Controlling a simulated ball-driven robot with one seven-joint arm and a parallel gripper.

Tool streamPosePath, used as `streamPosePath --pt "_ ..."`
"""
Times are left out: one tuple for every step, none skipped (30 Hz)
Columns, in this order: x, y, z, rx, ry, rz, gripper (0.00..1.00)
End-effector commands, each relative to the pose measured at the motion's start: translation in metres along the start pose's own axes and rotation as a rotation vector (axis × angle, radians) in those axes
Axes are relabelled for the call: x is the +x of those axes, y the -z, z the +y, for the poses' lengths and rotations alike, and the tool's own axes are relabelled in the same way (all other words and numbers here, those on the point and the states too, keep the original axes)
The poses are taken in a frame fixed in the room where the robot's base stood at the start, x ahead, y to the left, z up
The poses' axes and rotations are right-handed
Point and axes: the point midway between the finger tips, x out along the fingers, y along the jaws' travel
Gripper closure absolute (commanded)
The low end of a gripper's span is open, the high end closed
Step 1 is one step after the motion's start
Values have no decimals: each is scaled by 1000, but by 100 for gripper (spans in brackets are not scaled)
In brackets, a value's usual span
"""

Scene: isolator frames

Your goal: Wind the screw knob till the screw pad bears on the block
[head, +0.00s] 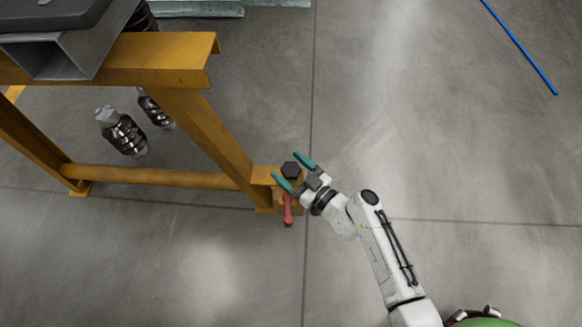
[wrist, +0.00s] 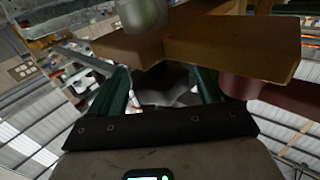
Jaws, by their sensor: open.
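The screw knob (head: 290,169) is a dark, many-sided knob at the foot of the yellow frame, near the middle of the head view. My gripper (head: 288,167) is open, its two green fingers on either side of the knob. In the wrist view the dark knob (wrist: 172,88) shows in shadow between the spread fingers (wrist: 165,78); whether they touch it I cannot tell. A yellow-brown part (wrist: 225,45) and a grey cylinder (wrist: 142,14) lie beyond the knob. I cannot clearly make out the screw pad or the block.
A red handle (head: 288,211) sticks out just below the knob; a dark red part (wrist: 262,92) is close to the right finger in the wrist view. The yellow frame (head: 205,130) stands to the left. Open floor (head: 440,140) lies to the right, with a blue rod (head: 522,48).

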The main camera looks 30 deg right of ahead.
Motion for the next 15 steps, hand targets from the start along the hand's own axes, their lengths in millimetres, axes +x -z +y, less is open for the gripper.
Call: streamPosePath --pt "-1 0 0 0 0 0 19" --pt "-2 0 0 0 -1 0 19" --pt "-5 0 0 1 -1 -1 19" --pt "-8 0 0 1 -2 -1 19" --pt "-11 0 1 1 -3 -2 19" --pt "-17 0 0 2 -3 -2 19" --pt "-22 0 1 2 -4 -2 19" --pt "-27 1 0 2 -4 -2 19" --pt "-35 1 0 2 -3 -3 19" --pt "-41 1 1 2 -4 -3 19" --pt "-47 1 1 2 -4 -3 19" --pt "-55 1 0 2 -5 -3 19" --pt "-61 1 0 1 -3 -2 19" --pt "-66 1 0 1 -4 -3 19" --pt "-74 1 0 1 -3 -2 19"
